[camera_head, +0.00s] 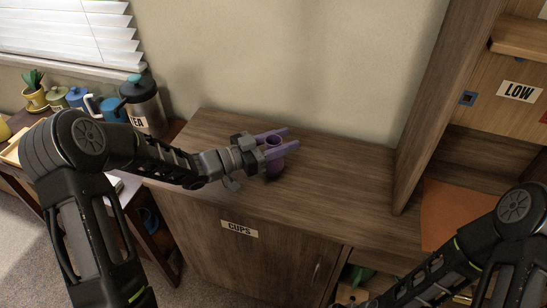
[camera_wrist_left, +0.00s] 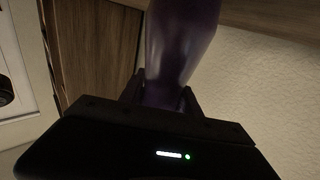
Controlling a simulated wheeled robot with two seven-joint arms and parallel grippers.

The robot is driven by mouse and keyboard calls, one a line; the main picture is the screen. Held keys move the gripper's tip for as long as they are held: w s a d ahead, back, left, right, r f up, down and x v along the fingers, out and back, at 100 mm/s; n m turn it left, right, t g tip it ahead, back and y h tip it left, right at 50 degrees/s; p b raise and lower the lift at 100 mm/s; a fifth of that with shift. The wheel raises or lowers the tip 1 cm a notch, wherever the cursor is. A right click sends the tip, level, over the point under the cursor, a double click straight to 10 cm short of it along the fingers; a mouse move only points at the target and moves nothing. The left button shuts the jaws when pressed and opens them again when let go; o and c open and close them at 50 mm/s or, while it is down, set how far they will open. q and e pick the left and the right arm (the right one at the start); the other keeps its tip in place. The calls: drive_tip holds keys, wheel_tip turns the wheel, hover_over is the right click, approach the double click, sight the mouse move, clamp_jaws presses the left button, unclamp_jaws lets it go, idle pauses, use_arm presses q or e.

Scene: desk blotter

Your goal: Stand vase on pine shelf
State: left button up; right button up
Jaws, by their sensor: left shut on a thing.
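A light wooden shelf board (camera_head: 522,40), perhaps the pine shelf, shows at the upper right. My right gripper is out of view.
The cabinet top (camera_head: 340,185) is clear around the vase. A tall wooden side panel (camera_head: 440,110) stands between it and the shelf unit with the LOW label (camera_head: 520,91). A dark canister (camera_head: 143,105) and several pots stand at the left.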

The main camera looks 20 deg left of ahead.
use_arm(q)
clamp_jaws()
drive_tip(key=shift+r, duration=0.1)
idle(0.4)
wheel_tip(320, 180, up, 10)
idle(0.5)
idle(0.4)
